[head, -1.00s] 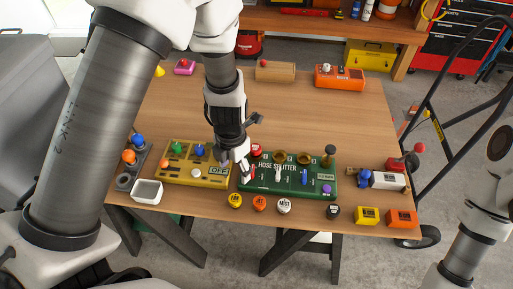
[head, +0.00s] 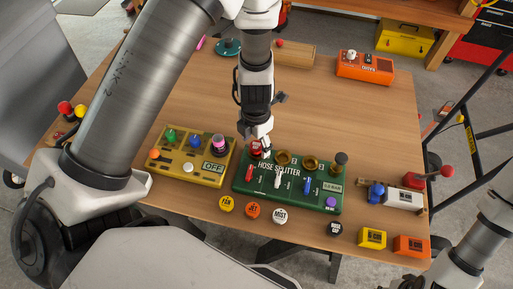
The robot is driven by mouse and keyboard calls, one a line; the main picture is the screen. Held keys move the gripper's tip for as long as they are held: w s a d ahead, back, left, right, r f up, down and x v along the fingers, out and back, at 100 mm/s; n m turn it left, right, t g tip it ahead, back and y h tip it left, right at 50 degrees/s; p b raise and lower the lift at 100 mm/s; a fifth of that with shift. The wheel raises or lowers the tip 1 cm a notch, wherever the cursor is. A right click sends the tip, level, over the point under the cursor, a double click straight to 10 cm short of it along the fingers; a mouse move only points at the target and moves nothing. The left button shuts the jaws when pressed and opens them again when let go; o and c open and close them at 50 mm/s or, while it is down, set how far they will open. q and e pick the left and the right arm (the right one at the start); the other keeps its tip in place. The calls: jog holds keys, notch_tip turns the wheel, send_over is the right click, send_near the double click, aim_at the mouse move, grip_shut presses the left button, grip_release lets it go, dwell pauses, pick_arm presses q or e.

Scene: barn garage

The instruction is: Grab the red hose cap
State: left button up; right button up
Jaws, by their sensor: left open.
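The green hose splitter box (head: 296,197) lies on the wooden table, with a row of round outlets along its far edge. The red hose cap (head: 255,153) sits at the left end of that row, partly hidden by my left gripper. My left gripper (head: 262,145) points down right at the red cap, its fingers open. I cannot tell whether the fingers touch the cap. My right arm enters at the lower right, and its gripper is out of view.
A yellow control box (head: 191,168) stands close left of the splitter. Yellow, orange and white round caps, with a white one (head: 280,217) among them, lie in front. A dark cap (head: 335,229) and small yellow box (head: 372,238) are at the front right. The table's middle (head: 330,115) is clear.

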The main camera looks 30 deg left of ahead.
pick_arm(q)
jog(key=shift+w+f, duration=0.2)
jog(key=shift+f, duration=0.5)
jog(key=shift+w, duration=0.15)
jog(key=shift+r, duration=0.1)
jog(key=c, duration=0.3)
jog(key=shift+s, duration=0.25)
jog(key=c, duration=0.6)
jog(key=shift+c, duration=1.4)
pick_arm(e)
jog(key=shift+w+f, duration=0.1)
jog(key=shift+f, duration=0.2)
pick_arm(q)
jog(key=shift+r, duration=0.15)
pick_arm(e)
jog(key=shift+r, duration=0.1)
